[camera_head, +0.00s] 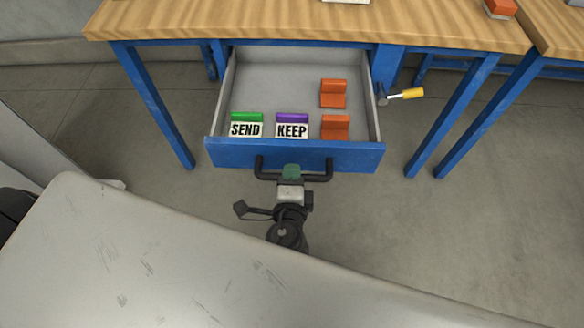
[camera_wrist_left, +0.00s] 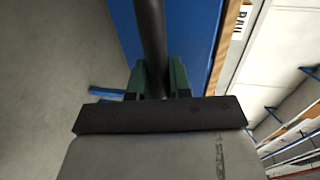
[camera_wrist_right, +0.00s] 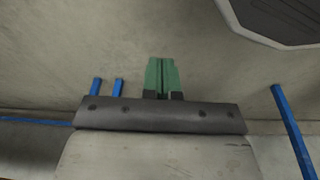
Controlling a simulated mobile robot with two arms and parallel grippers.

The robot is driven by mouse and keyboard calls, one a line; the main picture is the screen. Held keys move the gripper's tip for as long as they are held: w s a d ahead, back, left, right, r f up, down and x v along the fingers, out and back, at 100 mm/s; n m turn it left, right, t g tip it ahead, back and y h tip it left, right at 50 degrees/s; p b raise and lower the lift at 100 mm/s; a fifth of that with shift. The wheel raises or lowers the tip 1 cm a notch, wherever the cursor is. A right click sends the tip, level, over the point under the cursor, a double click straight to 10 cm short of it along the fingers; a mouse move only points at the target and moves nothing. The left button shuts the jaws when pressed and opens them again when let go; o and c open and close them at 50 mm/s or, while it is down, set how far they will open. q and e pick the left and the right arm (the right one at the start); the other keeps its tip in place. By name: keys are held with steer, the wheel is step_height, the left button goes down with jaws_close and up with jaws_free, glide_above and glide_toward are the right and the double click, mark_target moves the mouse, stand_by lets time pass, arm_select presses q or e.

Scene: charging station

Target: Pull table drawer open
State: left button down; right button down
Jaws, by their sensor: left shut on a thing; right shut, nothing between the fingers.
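The blue table drawer (camera_head: 220,153) stands pulled out from under the wooden table top (camera_head: 300,22), with its grey inside showing. Its dark bar handle (camera_head: 322,176) runs across the front. My left gripper (camera_head: 291,171) is shut on the handle near its middle. In the left wrist view the green fingers (camera_wrist_left: 162,80) sit on both sides of the dark bar (camera_wrist_left: 152,35), beside the blue drawer front (camera_wrist_left: 190,40). My right gripper (camera_wrist_right: 162,75) is shut and empty over bare floor in the right wrist view. It does not show in the head view.
In the drawer lie a green SEND block (camera_head: 246,124), a purple KEEP block (camera_head: 292,125) and two orange blocks (camera_head: 334,93). A yellow-handled tool (camera_head: 405,94) hangs by the right side. Blue table legs (camera_head: 155,105) flank the drawer. Floor to the right (camera_head: 490,220) is clear.

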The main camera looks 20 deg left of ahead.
arm_select(q)
steer(key=shift+f+v, duration=0.2)
steer(key=shift+v, duration=0.85)
arm_select(e)
steer(key=shift+s+d+r, duration=0.15)
steer(key=shift+s+r, duration=0.15)
steer(key=shift+r, duration=0.15)
arm_select(q)
steer(key=c, duration=1.1)
jaws_free()
steer(key=shift+o, duration=0.2)
steer(key=v, duration=1.1)
steer(key=shift+b, duration=0.35)
arm_select(e)
steer(key=shift+w+r, duration=0.25)
steer(key=shift+r, duration=0.25)
steer(key=shift+w+r, duration=0.2)
steer(key=shift+r, duration=0.3)
arm_select(q)
steer(key=shift+f, duration=0.1)
